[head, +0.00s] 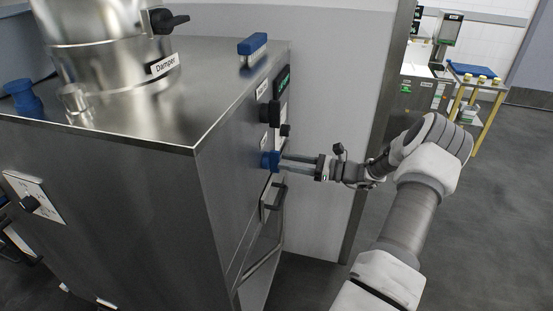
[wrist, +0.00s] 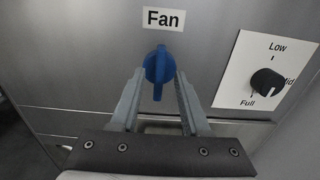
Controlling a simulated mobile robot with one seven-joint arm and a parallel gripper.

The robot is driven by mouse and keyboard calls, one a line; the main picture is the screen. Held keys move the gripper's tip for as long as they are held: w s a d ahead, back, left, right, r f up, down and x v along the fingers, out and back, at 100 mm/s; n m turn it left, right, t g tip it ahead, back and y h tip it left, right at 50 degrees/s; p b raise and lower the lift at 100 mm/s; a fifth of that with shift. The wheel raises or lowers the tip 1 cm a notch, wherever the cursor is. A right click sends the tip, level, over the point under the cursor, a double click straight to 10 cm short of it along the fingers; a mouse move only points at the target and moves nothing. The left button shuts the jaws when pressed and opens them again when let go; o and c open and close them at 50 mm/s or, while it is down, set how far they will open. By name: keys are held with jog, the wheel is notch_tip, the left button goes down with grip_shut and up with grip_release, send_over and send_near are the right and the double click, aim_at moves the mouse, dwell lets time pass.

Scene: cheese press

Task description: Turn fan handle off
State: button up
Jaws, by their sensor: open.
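The fan handle (wrist: 159,66) is a blue knob on a steel panel, under a white "Fan" label (wrist: 163,19) in the wrist view. Its grip bar stands about vertical. In the head view the blue handle (head: 269,160) sits on the right side of the steel cabinet. My gripper (wrist: 158,76) is open, with one finger on each side of the handle. I cannot tell whether the fingers touch it. In the head view my gripper (head: 284,162) reaches the handle from the right.
A black knob (wrist: 267,82) on a white Low–Mid–Full plate (wrist: 256,70) is right of the handle. A black handle (head: 273,199) is below.

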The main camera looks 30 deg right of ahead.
aim_at(277, 172)
jog(key=shift+x, duration=2)
grip_shut()
